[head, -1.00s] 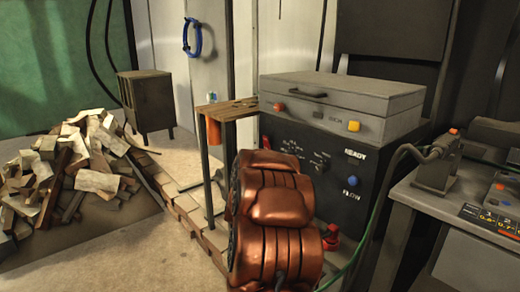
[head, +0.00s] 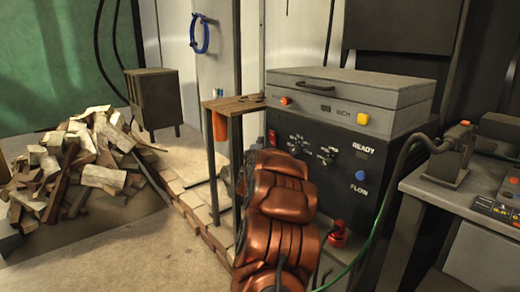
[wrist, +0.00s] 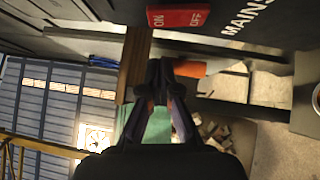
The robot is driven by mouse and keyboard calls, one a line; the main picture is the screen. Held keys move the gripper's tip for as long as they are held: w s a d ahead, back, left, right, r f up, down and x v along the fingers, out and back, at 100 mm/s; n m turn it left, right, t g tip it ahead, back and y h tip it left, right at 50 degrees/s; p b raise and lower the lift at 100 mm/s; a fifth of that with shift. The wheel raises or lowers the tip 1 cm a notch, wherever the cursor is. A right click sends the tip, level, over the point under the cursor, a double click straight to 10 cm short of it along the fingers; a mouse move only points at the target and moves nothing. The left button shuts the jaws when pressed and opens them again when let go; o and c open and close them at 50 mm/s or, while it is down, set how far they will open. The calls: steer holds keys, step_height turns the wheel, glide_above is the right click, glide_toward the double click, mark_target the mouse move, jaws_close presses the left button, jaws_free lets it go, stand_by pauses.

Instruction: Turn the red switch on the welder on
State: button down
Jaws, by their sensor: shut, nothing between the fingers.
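The welder is a black box (head: 395,152) in the middle right of the head view, with knobs, READY and FLOW labels. Its red switch (head: 272,138) is at the upper left of the front face, just above my copper-coloured arm. In the wrist view the red switch (wrist: 180,18) is at the top, with ON and OFF lettering and MAINS beside it; I cannot tell which way it is set. My gripper (wrist: 162,68) is shut and empty, lower in the wrist view and apart from the switch. In the head view my arm hides the gripper.
A small wooden-topped stand (head: 232,103) with an orange cylinder (head: 220,126) is left of the welder. A grey case (head: 345,98) lies on top of the welder. A bench with a torch (head: 447,160) stands right. A wood pile (head: 90,160) lies left.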

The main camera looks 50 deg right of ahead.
mark_target(273, 138)
steer(key=shift+s+d+r+b, duration=0.15)
steer(key=shift+d+b, duration=0.1)
steer(key=shift+d, duration=0.45)
steer(key=shift+s+d+r+b, duration=0.1)
steer(key=shift+d+b, duration=0.2)
steer(key=shift+d, duration=0.45)
steer(key=shift+s+d+r+b, duration=0.15)
steer(key=shift+d+b, duration=0.1)
steer(key=shift+d, duration=0.45)
